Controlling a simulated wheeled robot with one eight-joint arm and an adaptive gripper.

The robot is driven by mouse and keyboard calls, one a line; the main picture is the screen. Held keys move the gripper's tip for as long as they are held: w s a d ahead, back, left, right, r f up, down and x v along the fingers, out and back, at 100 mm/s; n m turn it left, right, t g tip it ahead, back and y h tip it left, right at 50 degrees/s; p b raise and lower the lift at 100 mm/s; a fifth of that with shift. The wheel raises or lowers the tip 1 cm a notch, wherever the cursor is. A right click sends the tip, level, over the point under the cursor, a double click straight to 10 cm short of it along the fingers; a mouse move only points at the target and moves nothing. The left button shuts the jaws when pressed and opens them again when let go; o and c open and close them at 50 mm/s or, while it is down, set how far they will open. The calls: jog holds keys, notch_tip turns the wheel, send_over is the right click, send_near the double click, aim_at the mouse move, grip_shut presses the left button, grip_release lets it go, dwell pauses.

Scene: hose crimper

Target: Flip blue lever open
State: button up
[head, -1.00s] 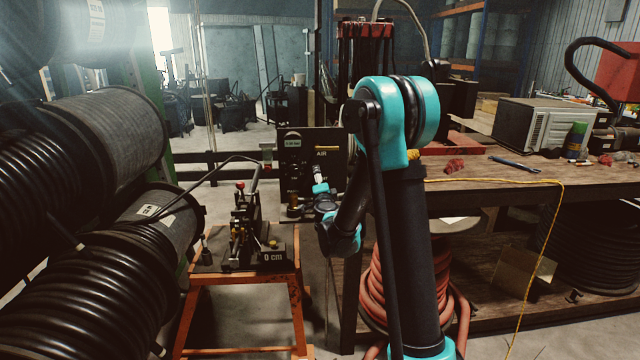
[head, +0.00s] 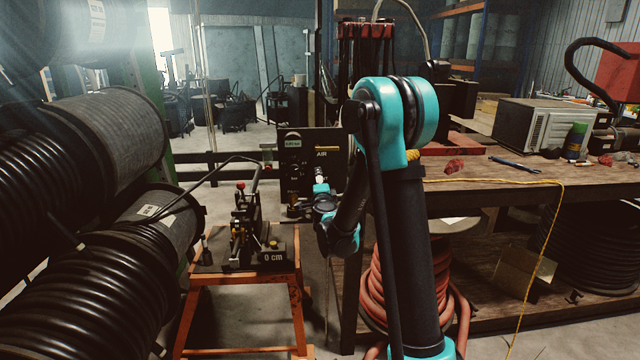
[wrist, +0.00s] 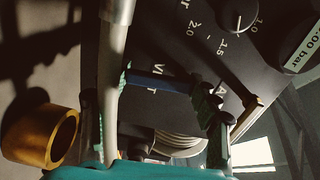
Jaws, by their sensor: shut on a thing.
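The blue lever (wrist: 150,82) lies across the middle of the wrist view, in front of the black panel (wrist: 165,45) with white markings. My gripper (wrist: 168,92) has one teal-green finger at each end of the visible part of the lever and is shut on it. Part of the lever is hidden by the fingers. In the head view, the black air panel (head: 322,152) stands behind the end of my arm; the lever cannot be made out there.
A brass cylinder (wrist: 40,138) and a pale pipe (wrist: 113,70) are close to my gripper. The crimper bench (head: 240,272) with its "0 cm" block is left of my arm. A wooden workbench (head: 480,185) is on the right, hose reels (head: 120,270) on the left.

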jog(key=shift+a+f+m, duration=0.1)
jog(key=shift+m, duration=0.6)
jog(key=o, duration=1.1)
jog(key=s, duration=1.2)
